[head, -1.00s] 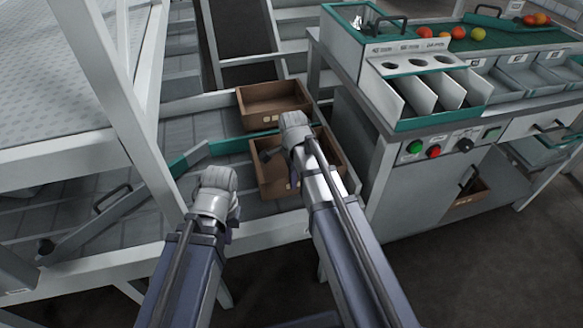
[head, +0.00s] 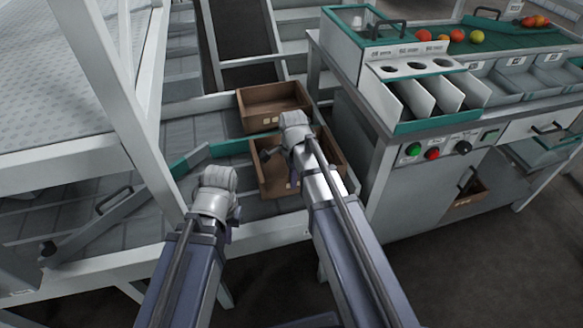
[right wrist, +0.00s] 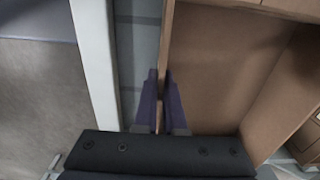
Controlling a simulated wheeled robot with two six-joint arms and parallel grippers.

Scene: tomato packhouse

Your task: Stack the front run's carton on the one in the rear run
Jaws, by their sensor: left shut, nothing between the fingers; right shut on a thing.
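The front run's carton (head: 273,181) is an open brown box, upright and seemingly empty, behind the front rail of the grey roller bed. The rear run's carton (head: 272,112) is a similar open box just behind it, past a green guide strip. My right gripper (head: 293,182) is over the front carton, shut on its near wall; the right wrist view shows the fingers (right wrist: 160,103) on either side of that wall. My own wrist hides part of the carton. My left gripper (head: 233,230) is shut and empty, left of the front carton near the front rail.
A white front rail (head: 265,233) runs along the bed. A green-ended diverter arm (head: 130,205) lies at left, near a white post (head: 120,100). A grading bench (head: 400,190) with chutes and tomatoes stands close on the right.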

